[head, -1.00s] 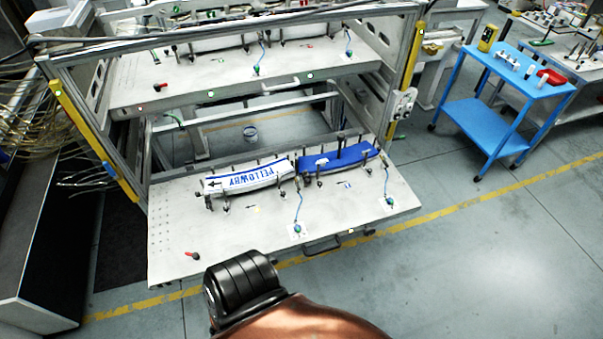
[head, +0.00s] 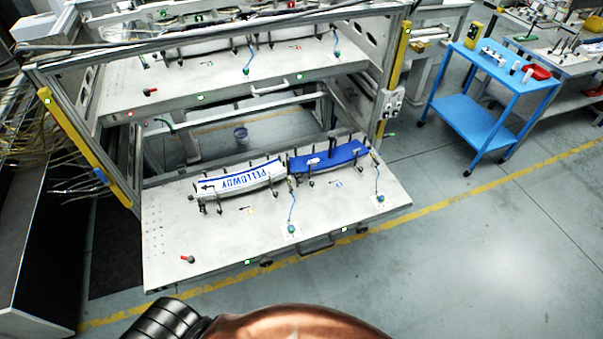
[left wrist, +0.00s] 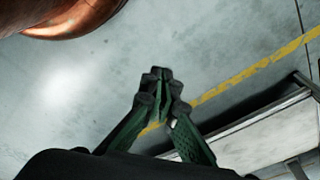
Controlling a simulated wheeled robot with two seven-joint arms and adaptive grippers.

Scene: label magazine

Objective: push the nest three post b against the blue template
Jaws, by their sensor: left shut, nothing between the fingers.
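The blue template (head: 345,154) is a curved blue plate on the pulled-out lower shelf (head: 220,245), right of a white template with blue lettering (head: 243,180). Several short dark posts stand along both plates. A taller dark post (head: 331,144) stands at the blue template's back edge. I cannot tell which post is nest three post b, nor whether any post touches the blue plate. My left gripper (left wrist: 160,76) shows in the left wrist view, its green fingers shut and empty over the floor, apart from the shelf. It is not visible in the head view. My right gripper is out of view.
Blue cables rise from two small green-blue fittings (head: 291,229) at the shelf's front right. A red-tipped part (head: 188,259) lies at its front left. An upper shelf (head: 215,90) hangs above. A blue cart (head: 480,110) stands right. The floor in front is clear.

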